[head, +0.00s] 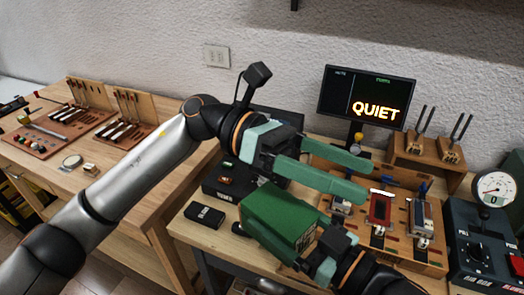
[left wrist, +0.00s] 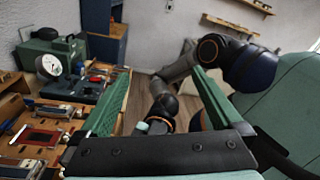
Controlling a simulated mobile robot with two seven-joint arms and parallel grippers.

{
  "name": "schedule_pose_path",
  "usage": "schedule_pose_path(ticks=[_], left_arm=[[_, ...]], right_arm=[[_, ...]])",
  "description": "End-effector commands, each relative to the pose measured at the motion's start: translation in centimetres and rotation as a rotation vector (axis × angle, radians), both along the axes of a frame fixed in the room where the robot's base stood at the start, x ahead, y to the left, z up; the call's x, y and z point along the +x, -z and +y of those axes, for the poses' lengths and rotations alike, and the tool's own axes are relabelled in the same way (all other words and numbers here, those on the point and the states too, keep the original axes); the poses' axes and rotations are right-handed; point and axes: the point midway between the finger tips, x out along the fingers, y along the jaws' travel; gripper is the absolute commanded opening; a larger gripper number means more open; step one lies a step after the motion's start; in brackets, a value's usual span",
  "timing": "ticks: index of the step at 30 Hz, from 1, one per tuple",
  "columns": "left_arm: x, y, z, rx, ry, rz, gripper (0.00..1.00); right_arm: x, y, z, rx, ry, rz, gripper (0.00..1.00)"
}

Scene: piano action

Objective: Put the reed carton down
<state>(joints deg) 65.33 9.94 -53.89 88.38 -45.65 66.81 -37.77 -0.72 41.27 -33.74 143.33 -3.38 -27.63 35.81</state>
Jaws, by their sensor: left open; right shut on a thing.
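The reed carton, a green box (head: 272,216), is in the lower middle of the head view, over the front of the bench. My right gripper (head: 318,246) is shut on its right side. I cannot tell whether its underside touches anything. My left gripper (head: 352,172) is open and empty, above and to the right of the carton, with its two teal fingers apart. In the left wrist view my left gripper (left wrist: 161,74) shows its fingers spread with nothing between them. The carton is not clearly visible in that view.
A wooden rack (head: 431,258) with small devices stands right of the carton. A dial gauge (head: 495,190) and a dark control box (head: 478,245) are farther right. A screen reading QUIET (head: 367,97) stands behind. A small black box (head: 204,215) lies left of the carton.

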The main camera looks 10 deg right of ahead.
Motion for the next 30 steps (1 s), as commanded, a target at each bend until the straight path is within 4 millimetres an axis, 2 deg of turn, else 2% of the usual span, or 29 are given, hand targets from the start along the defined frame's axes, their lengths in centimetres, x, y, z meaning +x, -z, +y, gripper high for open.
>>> schedule_pose_path(ticks=[3, 7, 11, 15, 19, 24, 27, 30], left_arm=[[-0.5, 2.0, -0.2, 0.128, 0.086, -0.282, 1.00], [0.4, 4.2, 0.6, 0.288, 0.191, -0.571, 1.00], [2.6, 5.6, 2.5, 0.472, 0.298, -0.831, 1.00], [5.3, 5.4, 5.1, 0.670, 0.399, -1.043, 1.00], [7.2, 4.5, 7.3, 0.816, 0.462, -1.160, 1.00], [8.4, 3.6, 8.7, 0.913, 0.502, -1.224, 1.00], [8.5, 4.0, 8.9, 0.927, 0.508, -1.231, 1.00], [8.5, 5.2, 9.0, 0.928, 0.510, -1.229, 1.00]], right_arm=[[0.0, -0.1, 0.0, 0.002, -0.001, -0.004, 0.05], [0.0, -0.1, 0.0, 0.002, -0.001, -0.004, 0.05], [0.0, -0.1, 0.0, 0.002, -0.001, -0.004, 0.05], [0.0, -0.1, 0.0, 0.002, -0.001, -0.004, 0.05], [0.0, -0.1, 0.0, 0.002, -0.001, -0.004, 0.05], [0.0, -0.1, 0.0, 0.002, -0.001, -0.004, 0.05], [0.0, -0.1, 0.0, 0.002, -0.001, -0.004, 0.05], [0.0, -0.1, 0.0, 0.002, -0.001, -0.004, 0.05]])
